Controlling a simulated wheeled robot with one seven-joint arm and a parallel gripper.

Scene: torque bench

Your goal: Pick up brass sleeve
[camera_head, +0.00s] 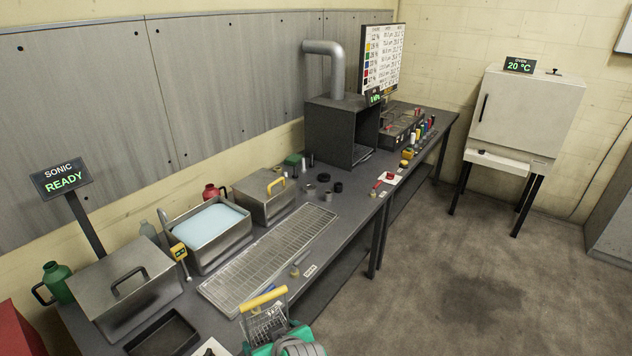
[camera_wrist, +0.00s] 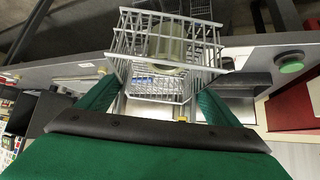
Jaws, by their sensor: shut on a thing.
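My gripper (camera_head: 283,341) is at the bottom of the head view, at the bench's front edge. It is shut on a wire basket (camera_head: 262,324) with a yellow handle (camera_head: 263,299). In the wrist view the basket (camera_wrist: 125,45) lies between the green fingers (camera_wrist: 158,90). A pale grey-green cylinder (camera_wrist: 168,45) shows inside it; I cannot tell whether it is the brass sleeve. In the head view a small tan, brass-like cylinder (camera_head: 295,271) stands on the bench beside a white label, just beyond the basket. Its identity is also uncertain.
A drain grate (camera_head: 268,262) lies behind the basket. Beyond it are an open blue-filled bath (camera_head: 212,222), a lidded steel box (camera_head: 264,196) and a lidded tank (camera_head: 125,284). A dark tray (camera_head: 163,335) lies left of my gripper. The floor at right is clear.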

